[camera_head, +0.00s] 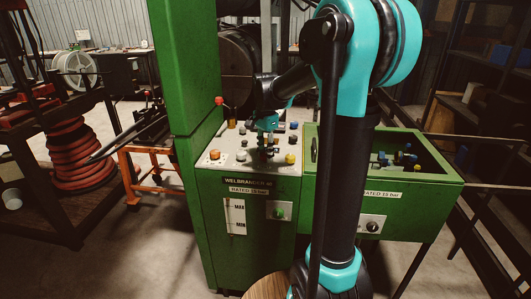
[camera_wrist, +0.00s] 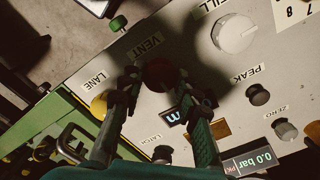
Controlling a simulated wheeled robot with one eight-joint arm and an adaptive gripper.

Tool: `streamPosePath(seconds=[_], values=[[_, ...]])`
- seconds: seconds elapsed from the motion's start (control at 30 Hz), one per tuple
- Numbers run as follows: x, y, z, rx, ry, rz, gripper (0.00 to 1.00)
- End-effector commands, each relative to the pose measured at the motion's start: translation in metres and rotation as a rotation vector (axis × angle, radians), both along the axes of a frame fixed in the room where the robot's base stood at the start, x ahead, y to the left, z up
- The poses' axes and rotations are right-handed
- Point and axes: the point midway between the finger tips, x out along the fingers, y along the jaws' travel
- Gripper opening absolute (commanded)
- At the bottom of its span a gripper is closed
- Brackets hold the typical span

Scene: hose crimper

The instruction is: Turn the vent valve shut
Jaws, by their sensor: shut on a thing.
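The vent valve is a dark red round knob (camera_wrist: 160,73) beside the word VENT on the grey panel, seen upside down in the wrist view. My gripper (camera_wrist: 159,82) has its two dark fingers on either side of this knob, shut on it. The finger pads and the shadow hide parts of the knob's sides. In the head view my gripper (camera_head: 268,142) points down at the panel top (camera_head: 228,160) of the green machine, and the vent knob cannot be made out there.
Close around are a white FILL knob (camera_wrist: 235,33), a dark PEAK knob (camera_wrist: 258,95), a ZERO knob (camera_wrist: 286,131) and a yellow LANE knob (camera_wrist: 98,105). A display (camera_wrist: 250,160) reads 0.0 bar. A green column (camera_head: 190,70) stands left of the panel; an open green bin (camera_head: 420,190) is right.

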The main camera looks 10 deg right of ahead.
Motion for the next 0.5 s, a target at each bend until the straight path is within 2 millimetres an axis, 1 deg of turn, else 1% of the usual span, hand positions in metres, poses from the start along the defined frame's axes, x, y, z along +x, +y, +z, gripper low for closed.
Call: streamPosePath(seconds=[0.27,0.5], values=[[0.0001,0.0,0.0002,0.0,0.0,0.062,0.03],[0.0001,0.0,0.0002,0.0,0.0,0.225,0.03]])
